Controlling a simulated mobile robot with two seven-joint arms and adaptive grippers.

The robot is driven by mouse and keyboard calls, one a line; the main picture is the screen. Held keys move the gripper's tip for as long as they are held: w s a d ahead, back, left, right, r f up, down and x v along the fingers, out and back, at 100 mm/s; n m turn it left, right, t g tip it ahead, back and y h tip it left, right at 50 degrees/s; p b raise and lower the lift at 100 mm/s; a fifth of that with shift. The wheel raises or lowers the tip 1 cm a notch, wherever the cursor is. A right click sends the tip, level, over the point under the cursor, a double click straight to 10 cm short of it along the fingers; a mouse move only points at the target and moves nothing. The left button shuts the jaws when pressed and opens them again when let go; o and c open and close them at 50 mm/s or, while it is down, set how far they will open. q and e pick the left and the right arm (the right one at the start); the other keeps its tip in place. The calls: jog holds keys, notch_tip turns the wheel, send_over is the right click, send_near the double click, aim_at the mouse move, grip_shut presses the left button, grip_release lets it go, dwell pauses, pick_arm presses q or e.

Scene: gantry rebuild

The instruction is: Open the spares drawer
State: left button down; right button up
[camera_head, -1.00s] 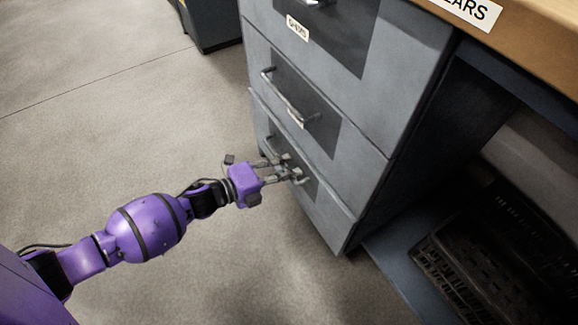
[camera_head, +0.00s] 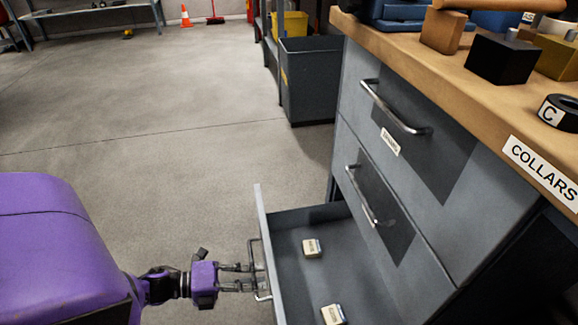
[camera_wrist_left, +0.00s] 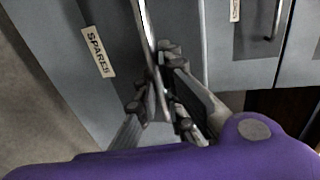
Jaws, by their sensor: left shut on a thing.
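The spares drawer (camera_head: 330,232) is the bottom drawer of the grey cabinet and stands pulled out, with two small labelled boxes (camera_head: 311,248) (camera_head: 332,315) on its floor. My left gripper (camera_head: 258,279) is at the drawer's front, shut on its handle (camera_head: 265,296). In the left wrist view the fingers (camera_wrist_left: 165,100) close around the metal bar (camera_wrist_left: 152,50), next to the label reading SPARES (camera_wrist_left: 98,52). My right gripper is in neither view.
Two shut drawers with handles (camera_head: 395,108) (camera_head: 362,196) are above. The wooden worktop (camera_head: 440,60) carries blocks and a black collar (camera_head: 560,112). A grey bin (camera_head: 308,85) stands behind the cabinet.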

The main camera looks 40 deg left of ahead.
pick_arm(q)
jog(key=f+v, duration=0.1)
jog(key=v, duration=0.7)
jog(key=shift+s+f, duration=0.2)
jog(key=shift+f, duration=0.15)
jog(key=shift+a, duration=0.1)
jog(key=c, duration=1.8)
grip_release()
jog(key=shift+c, duration=0.2)
jog(key=shift+w, duration=0.1)
jog(key=v, duration=1.2)
jog(key=shift+f, duration=0.1)
